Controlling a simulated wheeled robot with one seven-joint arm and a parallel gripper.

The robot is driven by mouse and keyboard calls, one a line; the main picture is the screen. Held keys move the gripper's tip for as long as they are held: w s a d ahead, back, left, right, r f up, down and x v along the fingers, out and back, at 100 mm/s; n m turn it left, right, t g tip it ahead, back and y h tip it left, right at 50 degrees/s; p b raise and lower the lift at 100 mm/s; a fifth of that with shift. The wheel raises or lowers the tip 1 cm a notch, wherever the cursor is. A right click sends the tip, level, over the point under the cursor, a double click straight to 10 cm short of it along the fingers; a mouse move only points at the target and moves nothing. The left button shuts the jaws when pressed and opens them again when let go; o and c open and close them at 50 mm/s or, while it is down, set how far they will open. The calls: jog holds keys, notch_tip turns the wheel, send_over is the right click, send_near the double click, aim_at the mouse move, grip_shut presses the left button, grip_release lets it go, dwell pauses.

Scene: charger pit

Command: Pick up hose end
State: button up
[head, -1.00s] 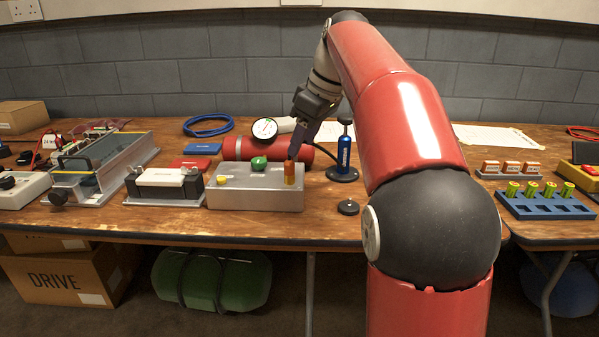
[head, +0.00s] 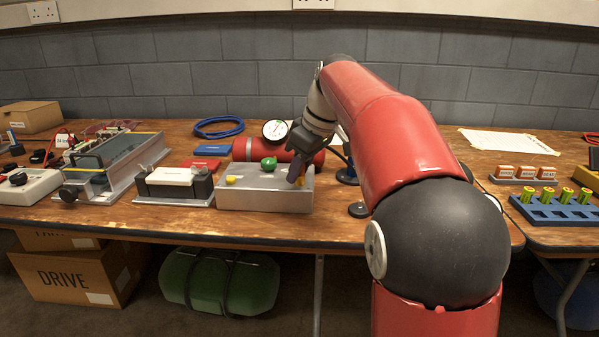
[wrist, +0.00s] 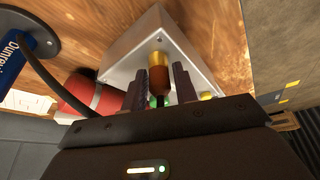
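An amber and brown cylindrical fitting (wrist: 158,78) stands at the right end of a grey metal box (head: 245,199); I take it for the hose end, though no hose visibly joins it. My gripper (head: 297,170) points down over that end of the box and mostly hides the fitting in the head view. In the wrist view my gripper (wrist: 158,85) has its two dark fingers apart, one on each side of the fitting, with gaps showing. Whether the fingers overlap it in height is unclear.
A green knob (head: 268,164) and yellow knob (head: 231,180) sit on the box. Behind it lie a red cylinder (head: 240,149) and a round gauge (head: 275,131). A blue pump (wrist: 18,38) with a black hose stands close by. A white-topped unit (head: 172,178) is left of the box.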

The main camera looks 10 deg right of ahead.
grip_shut()
